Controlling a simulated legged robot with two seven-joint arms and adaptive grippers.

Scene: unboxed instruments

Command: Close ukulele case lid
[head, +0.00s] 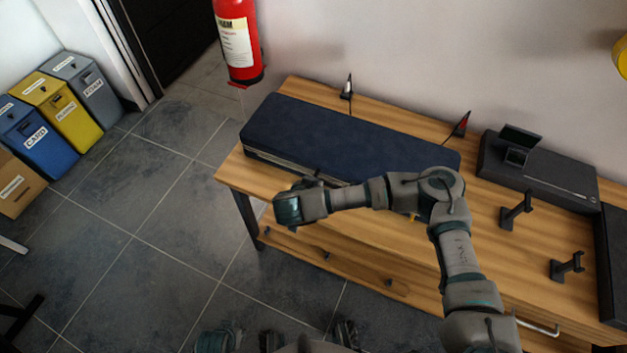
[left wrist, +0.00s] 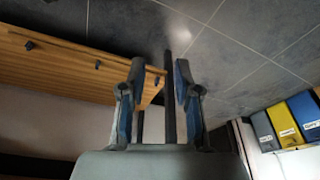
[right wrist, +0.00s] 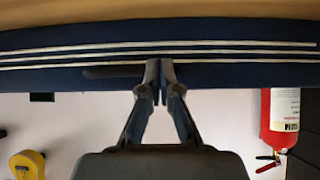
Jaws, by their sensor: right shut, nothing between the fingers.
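The ukulele case (head: 345,135) is long and dark blue and lies on the wooden table. Its lid looks down flat, with pale trim lines along the front side. In the right wrist view the case's front side (right wrist: 230,72) spans the picture, with a dark handle (right wrist: 110,72). My right gripper (head: 316,180) is at the case's front, left of its middle, partly hidden by my wrist. In the right wrist view its fingertips (right wrist: 159,68) are together and empty, in front of the trim; contact is unclear. My left gripper (left wrist: 158,72) is open and empty, below the table's level.
Small stands with pointed items (head: 347,88) stand behind the case. A black flat case (head: 540,170) and dark stands (head: 515,210) are on the table's right. A fire extinguisher (head: 238,40) hangs at the back.

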